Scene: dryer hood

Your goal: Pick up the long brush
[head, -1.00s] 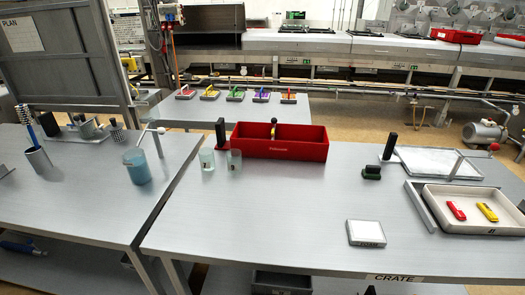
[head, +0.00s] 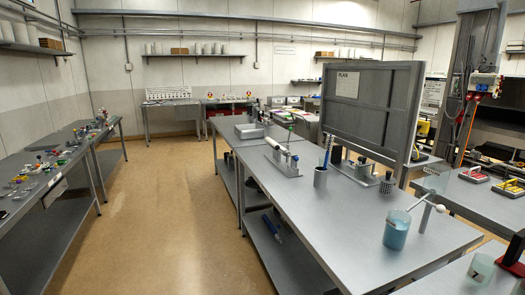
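A long blue brush (head: 327,152) stands upright, leaning slightly, in a grey cylindrical cup (head: 320,177) on the near grey metal table (head: 345,215). Its lower end is hidden inside the cup. Neither of my grippers shows in the head view.
Right of the cup are dark and grey holders (head: 387,183) and a beaker of blue liquid (head: 397,230) beside a white-knobbed stand. A white roller on a stand (head: 283,158) is to the left. A dark grey board (head: 370,105) rises behind. The floor aisle (head: 175,200) is clear.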

